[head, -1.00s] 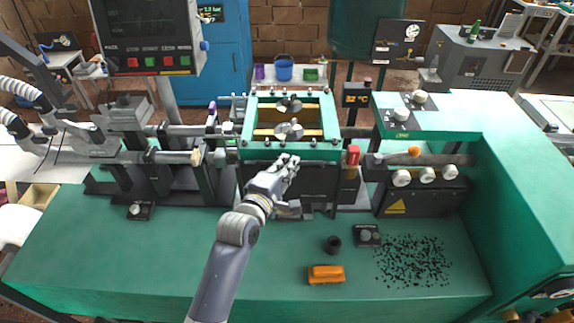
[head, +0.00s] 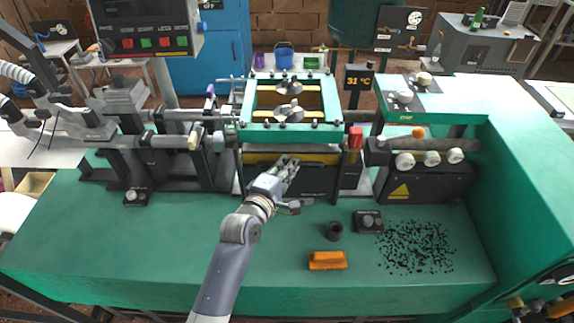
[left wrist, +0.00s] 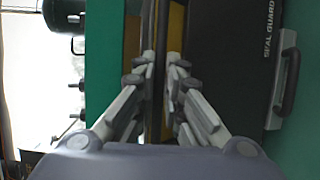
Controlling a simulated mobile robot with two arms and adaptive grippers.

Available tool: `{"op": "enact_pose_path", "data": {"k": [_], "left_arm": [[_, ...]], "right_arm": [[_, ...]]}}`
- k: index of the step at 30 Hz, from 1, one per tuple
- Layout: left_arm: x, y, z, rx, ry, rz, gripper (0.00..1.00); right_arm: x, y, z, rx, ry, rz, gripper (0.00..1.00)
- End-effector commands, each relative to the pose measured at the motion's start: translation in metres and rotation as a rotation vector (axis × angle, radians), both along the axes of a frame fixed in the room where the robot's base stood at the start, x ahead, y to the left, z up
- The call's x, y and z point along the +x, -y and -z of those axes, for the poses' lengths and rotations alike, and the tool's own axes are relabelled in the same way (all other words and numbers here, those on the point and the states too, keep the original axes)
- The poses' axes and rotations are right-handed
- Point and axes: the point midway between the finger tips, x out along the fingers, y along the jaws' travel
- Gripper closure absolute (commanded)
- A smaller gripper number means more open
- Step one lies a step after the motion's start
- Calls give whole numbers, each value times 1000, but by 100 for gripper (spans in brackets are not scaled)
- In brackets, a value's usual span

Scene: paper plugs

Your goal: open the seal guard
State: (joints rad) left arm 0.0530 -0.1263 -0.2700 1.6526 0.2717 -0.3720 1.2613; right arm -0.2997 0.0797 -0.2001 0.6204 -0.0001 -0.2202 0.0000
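The seal guard (head: 318,184) is a dark panel at the front of the green-framed press (head: 292,134). In the left wrist view the guard (left wrist: 232,60) shows its lettering and a dark bar handle (left wrist: 289,85) on grey mounts. A yellow strip shows along the guard's upper edge in the head view. My left gripper (head: 291,163) is in front of the guard near that edge. In the left wrist view its fingertips (left wrist: 161,68) are close together by the edge, clear of the handle. Whether they pinch anything cannot be told. My right gripper is not in view.
An orange brush (head: 327,261), a small black cup (head: 334,231) and a black knob box (head: 368,222) lie on the green bench (head: 150,245). Black bits (head: 415,245) are scattered at right. A red-capped post (head: 355,138) stands right of the guard. The bench's front left is clear.

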Motion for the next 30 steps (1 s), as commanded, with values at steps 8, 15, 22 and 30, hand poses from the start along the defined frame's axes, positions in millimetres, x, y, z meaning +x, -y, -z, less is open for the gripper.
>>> {"op": "enact_pose_path", "data": {"k": [8,15,22,30], "left_arm": [[-2,0,7,6,-15,2,82],[-10,-4,5,5,-13,1,82],[-42,-18,-2,4,-13,1,82],[-87,-36,-12,4,-11,1,82]], "right_arm": [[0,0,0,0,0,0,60],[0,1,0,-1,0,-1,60],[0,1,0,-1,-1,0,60],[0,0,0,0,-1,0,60]]}}
